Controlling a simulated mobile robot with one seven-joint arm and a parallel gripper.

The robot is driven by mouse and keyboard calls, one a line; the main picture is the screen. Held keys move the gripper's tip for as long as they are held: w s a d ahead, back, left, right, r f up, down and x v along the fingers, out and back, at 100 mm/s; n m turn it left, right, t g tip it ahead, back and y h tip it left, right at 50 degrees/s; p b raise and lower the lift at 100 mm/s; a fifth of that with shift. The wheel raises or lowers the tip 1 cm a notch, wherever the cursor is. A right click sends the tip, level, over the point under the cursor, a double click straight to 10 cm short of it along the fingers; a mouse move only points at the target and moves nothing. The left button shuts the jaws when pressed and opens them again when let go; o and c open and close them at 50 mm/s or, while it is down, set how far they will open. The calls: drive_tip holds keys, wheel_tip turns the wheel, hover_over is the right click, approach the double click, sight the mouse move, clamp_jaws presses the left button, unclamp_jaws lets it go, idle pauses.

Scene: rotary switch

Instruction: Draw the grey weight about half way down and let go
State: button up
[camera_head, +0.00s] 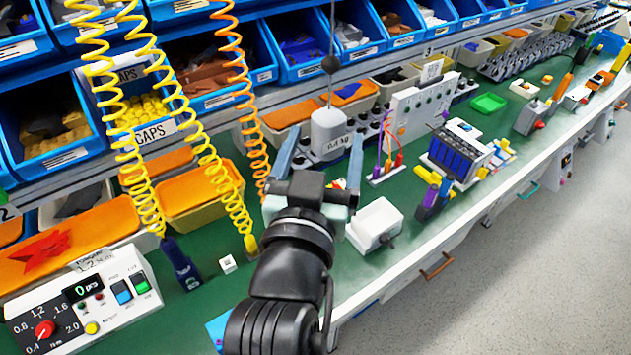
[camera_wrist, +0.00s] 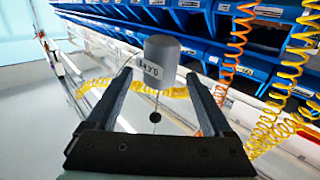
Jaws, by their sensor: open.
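The grey weight (camera_head: 328,133) is a cylinder with a "0.4 kg" label, hanging upright on a thin cord with a dark ball (camera_head: 330,64) above it. My gripper (camera_head: 325,138) is open, one finger on each side of the weight in the head view. In the wrist view the weight (camera_wrist: 161,62) shows upside down between and a little beyond my fingertips (camera_wrist: 160,74), with a visible gap on both sides. The ball also shows in the wrist view (camera_wrist: 155,117). Whether the weight lies fully between the fingers in depth is hard to tell.
Orange and yellow coiled cords (camera_head: 240,90) hang left of my gripper. A white box (camera_head: 374,224) stands on the green bench to the right. A white perforated panel (camera_head: 415,108) stands behind it. Blue bins (camera_head: 297,45) line the shelf behind.

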drive_tip(key=s, duration=0.4)
drive_tip(key=s+a, duration=0.1)
drive_tip(key=s, duration=0.1)
drive_tip(key=shift+w, duration=0.1)
idle(0.3)
drive_tip(key=s+d+r+n+t+y, duration=0.1)
drive_tip(key=s+r+t, duration=0.3)
drive_tip(key=r, duration=2.7)
drive_tip(key=t+y, duration=0.1)
drive_tip(key=t, duration=0.4)
drive_tip(key=shift+r+n+t+y, duration=0.3)
drive_tip(key=shift+n+y, duration=0.1)
drive_tip(key=shift+s, duration=0.1)
